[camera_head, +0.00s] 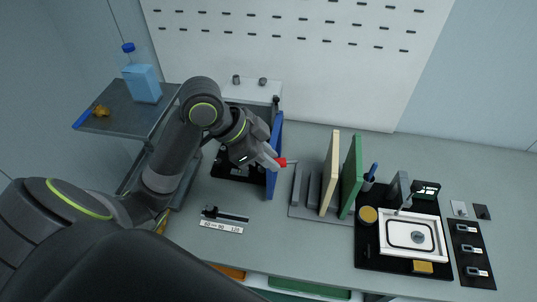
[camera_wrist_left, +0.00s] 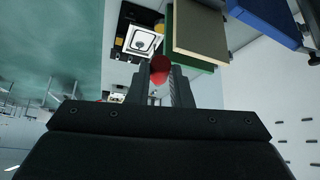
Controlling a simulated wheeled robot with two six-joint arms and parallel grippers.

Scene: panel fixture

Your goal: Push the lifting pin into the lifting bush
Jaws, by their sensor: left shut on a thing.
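The lifting pin shows as a red-headed piece (camera_head: 282,162) with a thin pale tip pointing right. My left gripper (camera_head: 273,160) is shut on it and holds it above the bench, between the blue panel and the beige panel. In the left wrist view the red head (camera_wrist_left: 159,66) sits between the two fingertips (camera_wrist_left: 159,78). The tip is apart from the beige panel (camera_head: 329,172) in the head view. I cannot make out the lifting bush in either view. My right gripper is not in view.
A blue upright panel (camera_head: 274,155) stands beside my left gripper. A green panel (camera_head: 351,175) stands right of the beige one. A black board (camera_head: 375,252) with a white framed tray (camera_head: 388,241) lies at the right. A shelf (camera_head: 115,118) with a blue bottle (camera_head: 142,84) is at the left.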

